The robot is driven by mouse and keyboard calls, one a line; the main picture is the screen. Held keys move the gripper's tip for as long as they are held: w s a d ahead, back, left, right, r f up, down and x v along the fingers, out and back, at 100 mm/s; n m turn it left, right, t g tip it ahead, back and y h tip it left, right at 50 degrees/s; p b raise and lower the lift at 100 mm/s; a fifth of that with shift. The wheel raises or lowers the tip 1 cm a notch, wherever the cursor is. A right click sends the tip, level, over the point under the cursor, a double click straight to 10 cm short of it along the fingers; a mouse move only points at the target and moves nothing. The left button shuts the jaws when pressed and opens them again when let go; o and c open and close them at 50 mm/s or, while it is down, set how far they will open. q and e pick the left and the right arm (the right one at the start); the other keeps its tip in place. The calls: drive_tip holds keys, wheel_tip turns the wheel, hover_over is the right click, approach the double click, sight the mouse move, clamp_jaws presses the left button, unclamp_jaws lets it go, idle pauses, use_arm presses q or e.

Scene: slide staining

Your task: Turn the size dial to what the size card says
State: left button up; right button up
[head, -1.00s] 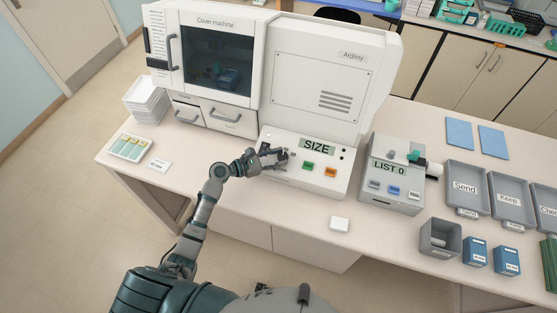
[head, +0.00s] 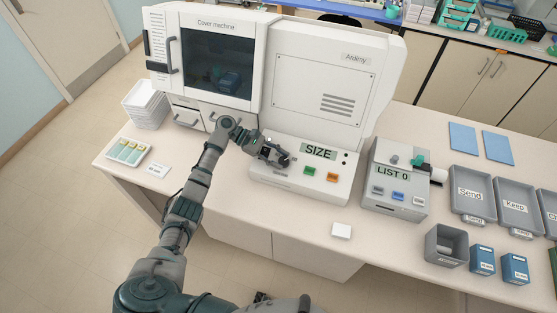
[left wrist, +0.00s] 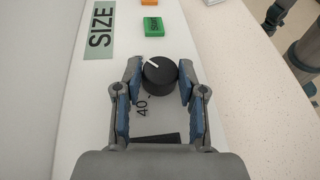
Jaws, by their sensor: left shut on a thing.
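The size dial (left wrist: 160,78) is a round black knob with a white pointer line, seen in the left wrist view. The line points to the upper left of that picture. A printed 40 stands beside the dial at its lower left; other marks are hidden. My left gripper (head: 275,154) is at the left of the sloped size panel (head: 320,187), and its fingers (left wrist: 160,68) are shut on the dial from both sides. In the head view it hides the dial. The size card (head: 157,169) lies at the left of the bench; its small print is not surely readable.
A SIZE display (head: 318,151), a green button (head: 310,171) and an orange button (head: 332,177) are right of the dial. The cover machine (head: 215,62) rises behind. A LIST box (head: 397,178) stands to the right. The front bench is mostly clear.

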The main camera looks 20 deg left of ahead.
sight(279, 159)
use_arm(q)
drive_tip(key=shift+f+m+g+y, duration=0.1)
drive_tip(key=shift+m+g+y, duration=0.2)
drive_tip(key=shift+m+g, duration=0.25)
drive_tip(key=o, duration=1.1)
drive_tip(key=shift+w, duration=0.1)
drive_tip(key=shift+o, duration=0.2)
wheel_tip(279, 159, up, 10)
drive_tip(key=shift+w+f, duration=0.1)
